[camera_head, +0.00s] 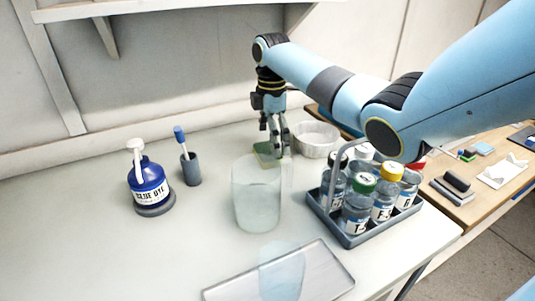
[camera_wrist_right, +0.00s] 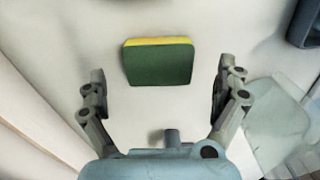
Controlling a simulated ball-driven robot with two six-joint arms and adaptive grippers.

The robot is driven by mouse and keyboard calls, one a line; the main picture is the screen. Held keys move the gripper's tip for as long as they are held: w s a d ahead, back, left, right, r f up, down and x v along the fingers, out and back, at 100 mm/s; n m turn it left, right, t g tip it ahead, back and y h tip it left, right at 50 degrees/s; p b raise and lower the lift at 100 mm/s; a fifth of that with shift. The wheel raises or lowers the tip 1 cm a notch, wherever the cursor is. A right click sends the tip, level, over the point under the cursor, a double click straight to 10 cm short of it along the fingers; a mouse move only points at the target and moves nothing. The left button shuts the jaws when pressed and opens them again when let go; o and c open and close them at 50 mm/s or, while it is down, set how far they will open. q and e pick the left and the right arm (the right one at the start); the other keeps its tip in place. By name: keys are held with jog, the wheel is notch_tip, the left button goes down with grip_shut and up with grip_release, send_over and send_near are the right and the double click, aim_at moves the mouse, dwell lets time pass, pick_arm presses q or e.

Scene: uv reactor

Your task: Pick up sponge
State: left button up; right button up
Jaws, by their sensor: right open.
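The sponge (camera_head: 265,152) is a green and yellow block lying on the white table towards the back, behind the clear beaker. In the right wrist view the sponge (camera_wrist_right: 158,62) shows its dark green top and a yellow edge. My right gripper (camera_head: 273,150) points down over the sponge in the head view. In the right wrist view my right gripper (camera_wrist_right: 160,82) is open, with one finger on each side and the sponge between and a little beyond the tips. It does not touch the sponge as far as I can see. My left gripper is not in view.
A clear beaker (camera_head: 256,200) stands in front of the sponge. A white bowl (camera_head: 316,138) is just right of the gripper. A grey bottle rack (camera_head: 350,232) stands at right. A blue dye bottle (camera_head: 148,187) and a brush holder (camera_head: 191,170) stand at left. A clear tray (camera_head: 325,275) lies in front.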

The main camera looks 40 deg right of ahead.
notch_tip(320, 180, down, 4)
jog(key=shift+w+f, duration=0.1)
jog(key=shift+w, duration=0.05)
jog(key=c, duration=0.6)
jog(key=r, duration=0.4)
jog(key=shift+s+d+r, duration=0.15)
jog(key=shift+s+r, duration=0.1)
jog(key=shift+s, duration=0.05)
jog(key=s+r, duration=0.2)
jog(key=s, duration=0.1)
jog(key=s+d+r, duration=0.1)
jog(key=s+r, duration=0.1)
jog(key=s, duration=0.2)
jog(key=s+r, duration=0.2)
jog(key=s, duration=0.2)
jog(key=shift+d+r+p, duration=0.3)
jog(key=shift+d, duration=0.1)
jog(key=shift+c, duration=0.2)
jog(key=c, duration=0.4)
